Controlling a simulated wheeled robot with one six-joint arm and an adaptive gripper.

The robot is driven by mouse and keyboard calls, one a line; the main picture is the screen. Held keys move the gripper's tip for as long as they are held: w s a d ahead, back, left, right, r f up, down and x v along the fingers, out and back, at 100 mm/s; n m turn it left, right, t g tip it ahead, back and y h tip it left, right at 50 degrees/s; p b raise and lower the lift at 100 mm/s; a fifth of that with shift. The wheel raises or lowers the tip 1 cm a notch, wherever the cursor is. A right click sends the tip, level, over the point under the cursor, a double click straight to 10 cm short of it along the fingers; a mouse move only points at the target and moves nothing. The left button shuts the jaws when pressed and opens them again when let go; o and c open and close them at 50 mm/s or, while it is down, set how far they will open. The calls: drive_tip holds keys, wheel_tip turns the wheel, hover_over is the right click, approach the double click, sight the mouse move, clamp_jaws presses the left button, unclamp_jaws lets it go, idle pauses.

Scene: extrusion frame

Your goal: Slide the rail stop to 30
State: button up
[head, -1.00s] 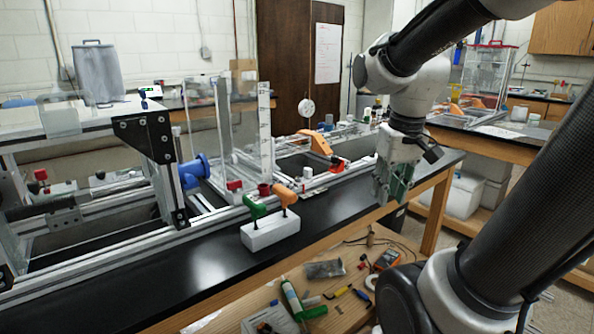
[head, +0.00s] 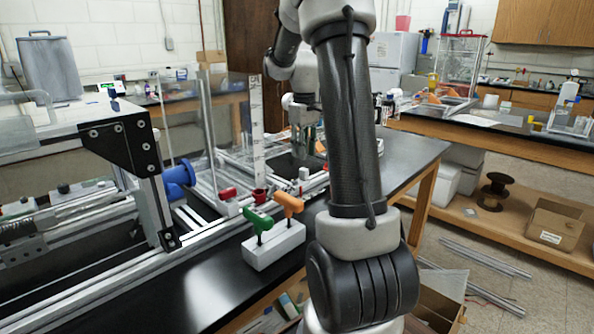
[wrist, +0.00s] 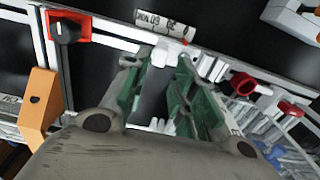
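My gripper (wrist: 160,66) is open, with its two green-padded fingers apart over the frame in the wrist view. A red block with a black knob (wrist: 66,31) sits on a rail at the upper left; it looks like the rail stop, but I cannot be sure. In the head view my gripper (head: 305,146) hangs over the frame's far part, partly behind my arm.
An orange bracket (wrist: 38,104) stands at left in the wrist view; red-capped parts (wrist: 243,85) lie at right. In the head view a white block (head: 274,246) holds green and orange T-handles. A tall scale (head: 257,125) rises beside my gripper.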

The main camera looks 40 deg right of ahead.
sight(304, 169)
wheel_tip(304, 169, down, 8)
drive_tip(key=shift+r, duration=0.2)
drive_tip(key=shift+c, duration=0.4)
clamp_jaws()
